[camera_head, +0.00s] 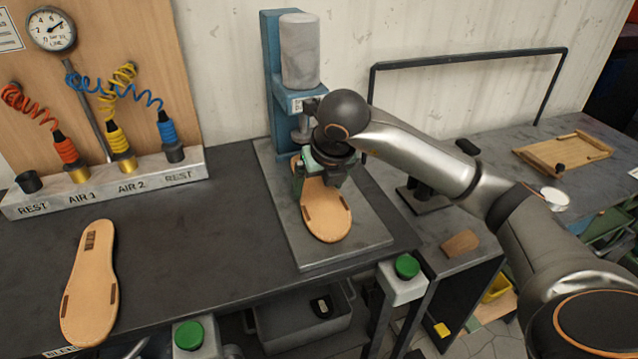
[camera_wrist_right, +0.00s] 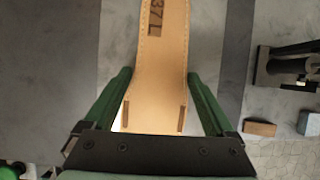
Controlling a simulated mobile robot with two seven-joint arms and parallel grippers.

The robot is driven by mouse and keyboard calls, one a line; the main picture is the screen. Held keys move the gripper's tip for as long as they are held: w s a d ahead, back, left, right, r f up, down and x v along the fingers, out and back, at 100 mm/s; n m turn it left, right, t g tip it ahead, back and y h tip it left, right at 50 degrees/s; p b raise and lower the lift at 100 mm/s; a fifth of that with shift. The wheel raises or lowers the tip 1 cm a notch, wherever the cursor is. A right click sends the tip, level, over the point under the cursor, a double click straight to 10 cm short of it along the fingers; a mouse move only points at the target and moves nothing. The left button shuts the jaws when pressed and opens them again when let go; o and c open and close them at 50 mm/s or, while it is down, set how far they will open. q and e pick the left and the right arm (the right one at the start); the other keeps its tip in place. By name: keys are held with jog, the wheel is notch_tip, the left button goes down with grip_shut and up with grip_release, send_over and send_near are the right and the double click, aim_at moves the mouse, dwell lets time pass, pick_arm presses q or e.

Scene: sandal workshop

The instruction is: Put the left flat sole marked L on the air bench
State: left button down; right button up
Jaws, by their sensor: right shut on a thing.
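A tan flat sole (camera_head: 327,212) is under my right gripper (camera_head: 322,172), over the grey base plate of the blue press. In the right wrist view, the same sole (camera_wrist_right: 158,75) carries a mark reading like "37 L". The green fingers of my right gripper (camera_wrist_right: 160,82) are shut on its two long edges. I cannot tell if the sole touches the plate. A second tan sole (camera_head: 92,280) lies flat at the left of the dark bench (camera_head: 190,250); its mark is too small to read. My left gripper is not in view.
The blue press (camera_head: 272,60) stands behind my right gripper. A rack labelled AIR 1, AIR 2 and REST (camera_head: 110,193) holds coiled-hose tools at the back left. Green buttons (camera_head: 407,266) sit at the front edge. The bench between rack and press is clear.

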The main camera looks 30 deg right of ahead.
jog(key=shift+s+a+r+p, duration=0.2)
jog(key=shift+s+r+p, duration=0.35)
jog(key=shift+s+r, duration=0.4)
jog(key=shift+r, duration=0.15)
